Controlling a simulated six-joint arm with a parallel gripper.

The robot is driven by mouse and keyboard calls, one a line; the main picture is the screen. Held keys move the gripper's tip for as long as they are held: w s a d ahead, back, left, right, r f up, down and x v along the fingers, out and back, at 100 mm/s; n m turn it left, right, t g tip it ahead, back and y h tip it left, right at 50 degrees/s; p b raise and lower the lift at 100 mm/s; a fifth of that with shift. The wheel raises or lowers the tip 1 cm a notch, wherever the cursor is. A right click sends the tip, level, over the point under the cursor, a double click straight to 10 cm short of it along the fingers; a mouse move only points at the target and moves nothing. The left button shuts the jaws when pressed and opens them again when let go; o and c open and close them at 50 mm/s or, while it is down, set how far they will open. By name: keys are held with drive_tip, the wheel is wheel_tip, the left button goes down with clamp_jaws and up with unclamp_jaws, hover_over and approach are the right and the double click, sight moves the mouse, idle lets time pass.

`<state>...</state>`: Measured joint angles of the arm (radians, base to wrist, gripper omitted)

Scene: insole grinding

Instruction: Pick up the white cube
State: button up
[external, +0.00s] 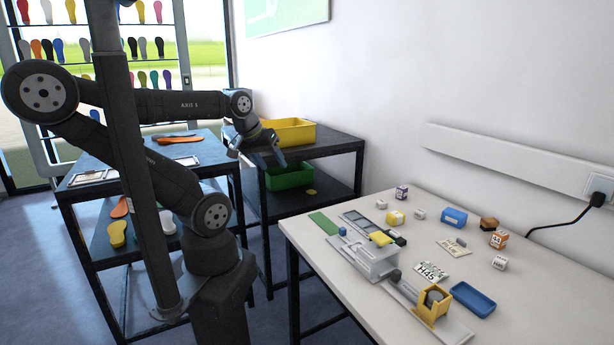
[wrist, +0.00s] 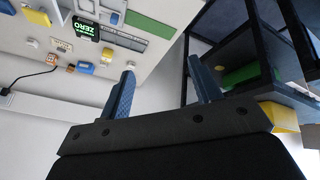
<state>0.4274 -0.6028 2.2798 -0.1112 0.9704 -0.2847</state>
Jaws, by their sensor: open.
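Several small white blocks lie on the white table: one (external: 381,204) near its back left, another (external: 419,214) a little to the right, and one with dark print (external: 499,262) toward the right. I cannot tell which is the task's white cube. In the wrist view a small white block (wrist: 130,64) shows just beyond the left fingertip, near the table edge. My gripper (external: 264,160) is open and empty, in the air left of the table, in front of the black shelf. Its two blue fingers (wrist: 160,72) stand wide apart in the wrist view.
The white table (external: 332,263) also holds a grey machine (external: 370,258), a blue tray (external: 473,299), a blue box (external: 453,217) and small printed boxes. A black shelf (external: 335,143) with yellow (external: 290,132) and green bins (external: 290,176) stands behind my gripper.

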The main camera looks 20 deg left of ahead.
drive_tip(key=w+d+r+n+h, duration=0.2)
drive_tip(key=w+d+r+n, duration=0.1)
drive_tip(key=w+d+n, duration=0.65)
drive_tip(key=n+h, duration=0.2)
drive_tip(key=n, duration=1.4)
hover_over(382, 202)
drive_tip(key=s+a, duration=0.2)
drive_tip(key=a, duration=0.2)
drive_tip(key=f, duration=2.4)
drive_tip(key=shift+w+d+f, duration=0.1)
drive_tip(key=shift+w+f, duration=0.15)
drive_tip(key=shift+f, duration=0.1)
drive_tip(key=shift+s+x, duration=0.15)
drive_tip(key=shift+x, duration=1.15)
drive_tip(key=shift+s+x, duration=0.15)
drive_tip(key=shift+x, duration=1.15)
drive_tip(key=shift+f, duration=0.2)
drive_tip(key=c, duration=1)
